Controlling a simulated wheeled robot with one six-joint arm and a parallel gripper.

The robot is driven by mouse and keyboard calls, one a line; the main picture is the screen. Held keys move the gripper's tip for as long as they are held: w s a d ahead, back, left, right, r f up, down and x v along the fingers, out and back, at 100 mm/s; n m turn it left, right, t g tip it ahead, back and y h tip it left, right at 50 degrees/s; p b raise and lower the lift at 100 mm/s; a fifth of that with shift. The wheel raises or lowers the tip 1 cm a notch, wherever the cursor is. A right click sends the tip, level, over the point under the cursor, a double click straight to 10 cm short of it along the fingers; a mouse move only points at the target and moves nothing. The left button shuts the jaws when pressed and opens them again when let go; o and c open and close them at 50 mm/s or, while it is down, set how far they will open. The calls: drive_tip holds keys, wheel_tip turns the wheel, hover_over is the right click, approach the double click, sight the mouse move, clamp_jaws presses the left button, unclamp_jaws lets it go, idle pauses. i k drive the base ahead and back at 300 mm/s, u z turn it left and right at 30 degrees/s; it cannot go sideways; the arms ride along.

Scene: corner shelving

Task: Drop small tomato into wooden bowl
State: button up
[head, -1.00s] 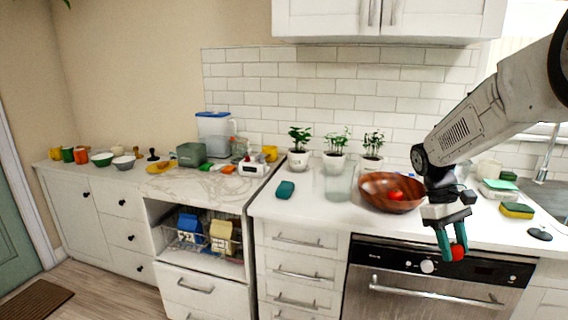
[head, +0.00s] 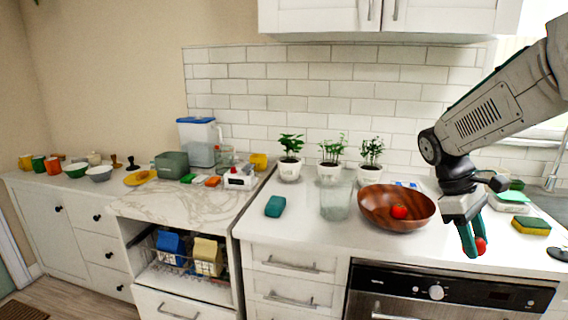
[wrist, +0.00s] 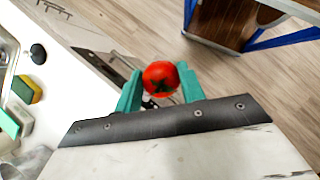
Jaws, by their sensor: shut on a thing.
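My gripper (head: 474,243) is shut on a small red tomato (head: 481,246), held between its teal fingers. In the wrist view the tomato (wrist: 161,78) sits between the fingertips, its green stem end showing. The wooden bowl (head: 374,213) stands on the white counter, to the left of my gripper in the head view. Another red tomato (head: 399,212) lies inside the bowl. My gripper is to the right of and lower in the picture than the bowl, apart from it, near the counter's front edge.
A clear glass container (head: 336,200) and a teal sponge (head: 275,206) stand left of the bowl. Potted plants (head: 330,160) line the wall behind. A yellow-green sponge (head: 531,225) lies to the right. The dishwasher (head: 440,292) is below the counter.

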sight(406, 231)
drive_tip(key=i, duration=1.05)
